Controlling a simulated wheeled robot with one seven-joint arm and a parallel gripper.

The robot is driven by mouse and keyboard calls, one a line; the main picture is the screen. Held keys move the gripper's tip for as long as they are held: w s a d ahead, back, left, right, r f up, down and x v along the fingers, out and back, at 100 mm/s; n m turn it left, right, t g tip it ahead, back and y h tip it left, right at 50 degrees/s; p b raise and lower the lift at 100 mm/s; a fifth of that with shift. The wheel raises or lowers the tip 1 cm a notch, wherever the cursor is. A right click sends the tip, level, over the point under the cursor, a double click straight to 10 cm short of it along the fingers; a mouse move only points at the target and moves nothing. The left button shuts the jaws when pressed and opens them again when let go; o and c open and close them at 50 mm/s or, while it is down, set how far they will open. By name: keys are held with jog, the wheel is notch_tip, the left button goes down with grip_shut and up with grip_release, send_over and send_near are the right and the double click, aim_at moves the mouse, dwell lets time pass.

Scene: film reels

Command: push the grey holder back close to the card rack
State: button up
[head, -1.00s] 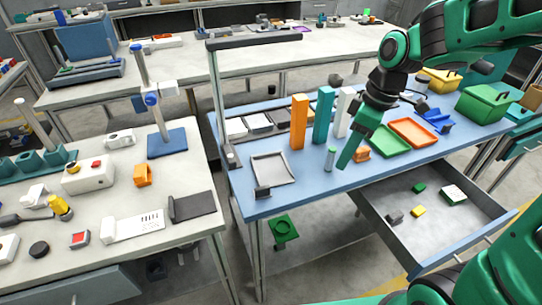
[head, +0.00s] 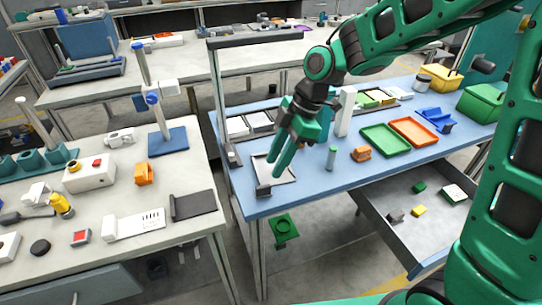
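A small dark grey holder (head: 263,192) stands near the front left edge of the blue table, at the front of a pale framed tray (head: 284,177). I take it for the grey holder, but cannot be sure. A row of flat frames with white cards (head: 237,126) lies behind the tray and may be the card rack. My gripper (head: 280,168) hangs over the tray, pointing down and left, to the right of and above the holder. It looks apart from the holder. Nothing shows in its fingers, and their gap cannot be made out.
A grey-green cylinder (head: 331,158), an orange block (head: 361,154) and a white pillar (head: 346,112) stand right of my gripper. Green (head: 386,140) and orange (head: 414,132) trays lie farther right. An open drawer (head: 425,238) juts out in front. A post (head: 222,110) rises at left.

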aim_at(263, 187)
jog(key=x, duration=0.9)
jog(key=shift+f, duration=0.25)
grip_shut()
